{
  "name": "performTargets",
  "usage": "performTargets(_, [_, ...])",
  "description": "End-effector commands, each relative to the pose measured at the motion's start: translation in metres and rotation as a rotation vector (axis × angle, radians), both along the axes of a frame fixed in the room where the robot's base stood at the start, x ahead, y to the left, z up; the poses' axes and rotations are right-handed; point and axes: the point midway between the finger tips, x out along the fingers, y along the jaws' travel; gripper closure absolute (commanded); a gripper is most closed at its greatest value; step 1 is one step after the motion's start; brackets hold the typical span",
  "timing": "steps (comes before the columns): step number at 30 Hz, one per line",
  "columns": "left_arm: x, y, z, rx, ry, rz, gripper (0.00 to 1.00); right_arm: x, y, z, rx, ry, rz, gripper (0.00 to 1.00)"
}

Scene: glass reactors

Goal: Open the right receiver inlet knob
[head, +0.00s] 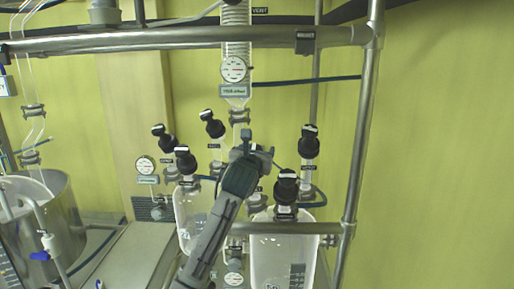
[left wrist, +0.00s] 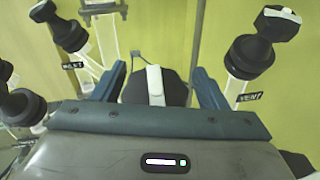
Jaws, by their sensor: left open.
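My left gripper (head: 252,151) reaches up from below over the area between the two glass receivers. In the left wrist view its jaws (left wrist: 160,85) are open, one on each side of a black knob (left wrist: 181,88) with a white stripe on its top. I cannot tell whether they touch it. By its place this is the right receiver inlet knob; its label is hidden, and in the head view the gripper covers it. The right receiver (head: 284,255) is a clear glass vessel below. My right gripper is not in view.
A VENT-labelled knob (left wrist: 250,57) is close on the right, also in the head view (head: 309,144). A front knob (head: 286,188) stands above the right receiver. Several knobs, including one (head: 212,127), stand left. A metal frame post (head: 360,130) is at right.

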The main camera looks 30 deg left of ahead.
Motion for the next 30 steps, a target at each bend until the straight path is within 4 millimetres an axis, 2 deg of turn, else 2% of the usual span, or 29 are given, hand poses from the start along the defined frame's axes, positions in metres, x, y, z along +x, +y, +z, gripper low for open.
performTargets(6, [0.0002,0.0002,-0.0003,0.0,0.0,0.0,0.33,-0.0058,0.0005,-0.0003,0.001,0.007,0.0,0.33])
performTargets(8, [0.0002,0.0002,-0.0004,0.0,0.0,0.0,0.43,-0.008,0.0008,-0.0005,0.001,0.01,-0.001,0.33])
performTargets(13, [0.0002,0.0003,-0.0006,0.0,0.001,0.0,0.76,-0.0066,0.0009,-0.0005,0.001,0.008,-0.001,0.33])
performTargets(14, [0.0002,0.0003,-0.0007,0.0,0.001,0.0,0.78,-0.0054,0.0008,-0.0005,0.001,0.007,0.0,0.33])
performTargets(23, [0.0004,0.0,-0.0013,-0.01,-0.002,0.016,0.78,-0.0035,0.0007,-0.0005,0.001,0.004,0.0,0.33])
performTargets(30, [0.0003,0.0008,-0.0019,-0.057,-0.029,0.108,0.78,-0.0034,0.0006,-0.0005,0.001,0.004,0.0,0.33])
